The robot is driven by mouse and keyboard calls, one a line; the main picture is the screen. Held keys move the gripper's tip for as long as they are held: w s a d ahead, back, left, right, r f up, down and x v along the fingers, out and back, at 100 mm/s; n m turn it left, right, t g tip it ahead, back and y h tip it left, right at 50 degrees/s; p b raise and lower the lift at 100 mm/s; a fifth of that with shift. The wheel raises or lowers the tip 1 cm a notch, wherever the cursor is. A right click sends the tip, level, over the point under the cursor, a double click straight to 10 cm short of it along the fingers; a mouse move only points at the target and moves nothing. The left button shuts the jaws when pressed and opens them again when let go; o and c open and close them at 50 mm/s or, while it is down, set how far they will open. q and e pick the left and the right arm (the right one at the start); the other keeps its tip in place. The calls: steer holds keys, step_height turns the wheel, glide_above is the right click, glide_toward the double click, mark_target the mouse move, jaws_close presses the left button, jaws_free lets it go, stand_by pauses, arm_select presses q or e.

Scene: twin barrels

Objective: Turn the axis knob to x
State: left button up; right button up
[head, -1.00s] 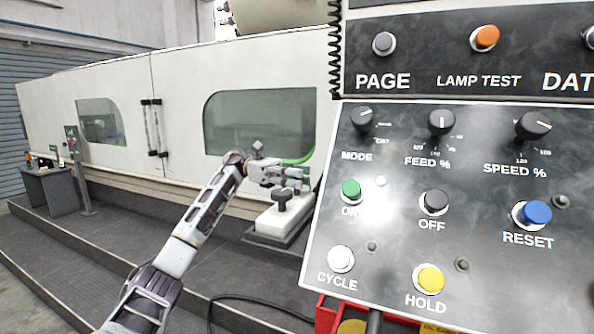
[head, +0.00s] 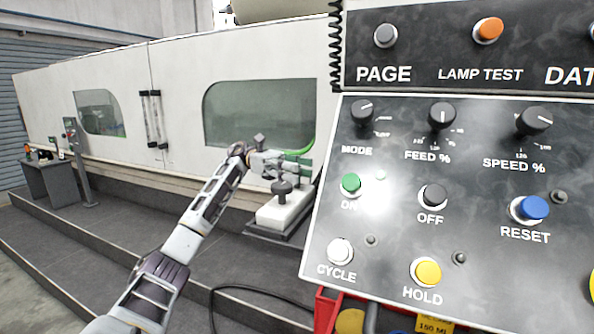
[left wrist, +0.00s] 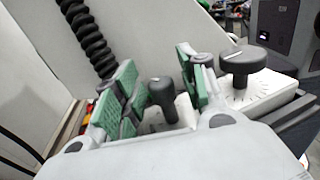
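A white box (head: 270,212) with black knobs stands beyond the left edge of the control panel. One black knob (head: 282,188) shows on it in the head view. In the left wrist view a slim black knob (left wrist: 163,92) stands between the fingers, and a wider black knob (left wrist: 243,64) with dial marks around it stands to the right. No axis lettering is readable, so I cannot tell for sure which one is the axis knob. My left gripper (head: 303,170) is open, its green pads on either side of the slim knob with visible gaps. My right gripper is out of view.
The large control panel (head: 405,220) with dials and coloured buttons fills the right side, close to my left gripper. A black coiled cable (left wrist: 88,40) hangs near the fingers. A white machine (head: 175,125) with windows stands behind.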

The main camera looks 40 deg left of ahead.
arm_select(q)
steer(key=a, duration=0.7)
steer(key=shift+s+a, duration=0.15)
steer(key=shift+a, duration=0.1)
stand_by(0.6)
stand_by(0.4)
stand_by(0.3)
